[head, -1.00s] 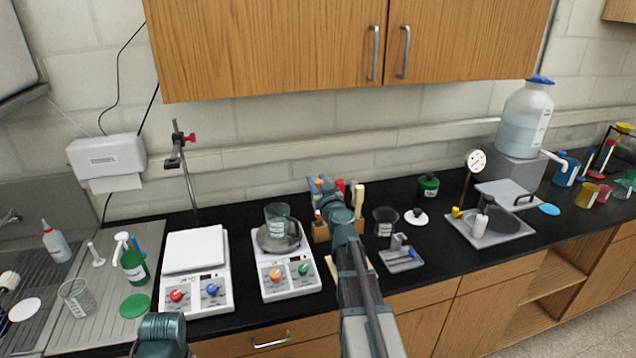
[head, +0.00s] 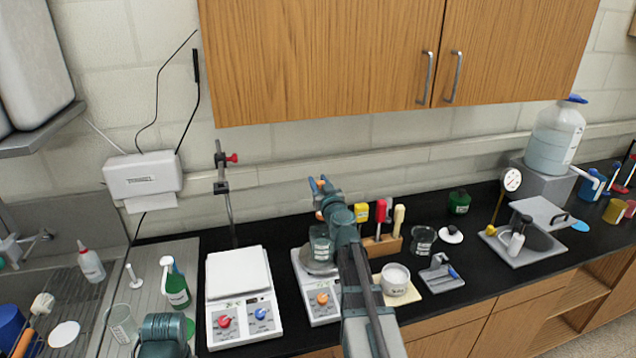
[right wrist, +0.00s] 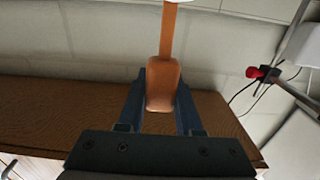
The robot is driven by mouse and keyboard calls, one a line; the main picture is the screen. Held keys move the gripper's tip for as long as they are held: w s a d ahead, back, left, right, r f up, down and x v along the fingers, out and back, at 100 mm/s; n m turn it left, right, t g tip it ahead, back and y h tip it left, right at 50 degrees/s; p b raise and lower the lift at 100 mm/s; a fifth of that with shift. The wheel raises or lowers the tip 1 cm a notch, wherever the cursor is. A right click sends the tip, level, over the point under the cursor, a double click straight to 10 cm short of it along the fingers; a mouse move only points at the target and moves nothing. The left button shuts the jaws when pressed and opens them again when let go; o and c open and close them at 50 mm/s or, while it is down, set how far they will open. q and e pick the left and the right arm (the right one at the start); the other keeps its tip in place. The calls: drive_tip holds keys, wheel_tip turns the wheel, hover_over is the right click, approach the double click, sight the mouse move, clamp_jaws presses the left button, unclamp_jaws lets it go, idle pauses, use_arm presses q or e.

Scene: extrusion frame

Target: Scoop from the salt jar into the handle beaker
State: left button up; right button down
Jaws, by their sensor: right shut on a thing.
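My right gripper (head: 321,198) is shut on an orange handle (right wrist: 163,85). In the right wrist view, the handle stands between the fingers (right wrist: 160,76), and a white part shows at the top edge. The tool's working end is mostly out of view. The salt jar (head: 396,279), white and labelled, stands open-topped on a pale mat right of my right forearm. A clear beaker (head: 320,244) sits on the right hot plate, below my right gripper and partly hidden by the arm. Another clear beaker (head: 423,239) stands behind the jar. I cannot tell which has a handle. My left gripper is out of view.
A tool block (head: 383,245) with coloured handles stands right of my right arm. A grey holder (head: 441,275) is right of the jar. Cupboards (head: 400,60) hang above.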

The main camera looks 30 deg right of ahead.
drive_tip(key=s+d+f+m+b, duration=0.2)
drive_tip(key=d+f+m+b, duration=0.7)
drive_tip(key=m, duration=0.6)
drive_tip(key=shift+f+m, duration=0.3)
drive_tip(key=shift+f, duration=0.1)
idle(0.5)
drive_tip(key=shift+s, duration=0.1)
drive_tip(key=shift+r, duration=0.1)
idle(0.9)
